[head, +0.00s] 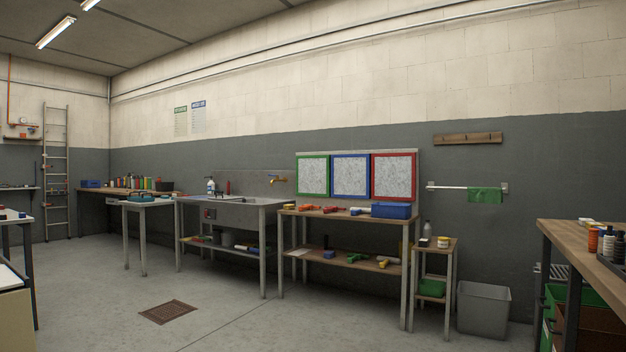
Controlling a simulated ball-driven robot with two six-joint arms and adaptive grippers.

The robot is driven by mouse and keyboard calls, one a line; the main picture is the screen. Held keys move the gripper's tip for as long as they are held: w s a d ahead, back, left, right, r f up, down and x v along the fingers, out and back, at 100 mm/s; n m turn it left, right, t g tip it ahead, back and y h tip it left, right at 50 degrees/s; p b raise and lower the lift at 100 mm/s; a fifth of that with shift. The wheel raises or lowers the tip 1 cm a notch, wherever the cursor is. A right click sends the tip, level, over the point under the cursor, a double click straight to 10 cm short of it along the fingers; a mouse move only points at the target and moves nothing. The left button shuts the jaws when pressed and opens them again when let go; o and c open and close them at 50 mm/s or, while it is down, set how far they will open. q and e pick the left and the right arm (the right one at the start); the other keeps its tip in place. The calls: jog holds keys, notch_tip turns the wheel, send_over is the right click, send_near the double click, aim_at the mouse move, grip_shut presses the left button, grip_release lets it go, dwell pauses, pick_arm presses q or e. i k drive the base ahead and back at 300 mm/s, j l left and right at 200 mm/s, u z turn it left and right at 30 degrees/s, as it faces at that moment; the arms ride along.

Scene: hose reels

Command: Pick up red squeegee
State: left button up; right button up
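I cannot make out a red squeegee for certain at this distance. Small red and orange tools (307,207) lie on the top of the wooden workbench (345,217) below three framed panels. A small red patch (208,213) shows on the front of the grey sink unit (240,213), and its nature is unclear. Neither of my grippers is in view.
A blue box (391,210) stands at the workbench's right end. A small stand (434,245) and a grey bin (484,308) are to its right. Another bench (580,245) fills the right edge. The middle floor is open around a brown drain grate (168,312).

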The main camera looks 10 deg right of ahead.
aim_at(326, 210)
jog(key=i+z, duration=0.3)
jog(key=i, duration=3.65)
jog(key=l+z, duration=0.05)
jog(key=l, duration=0.15)
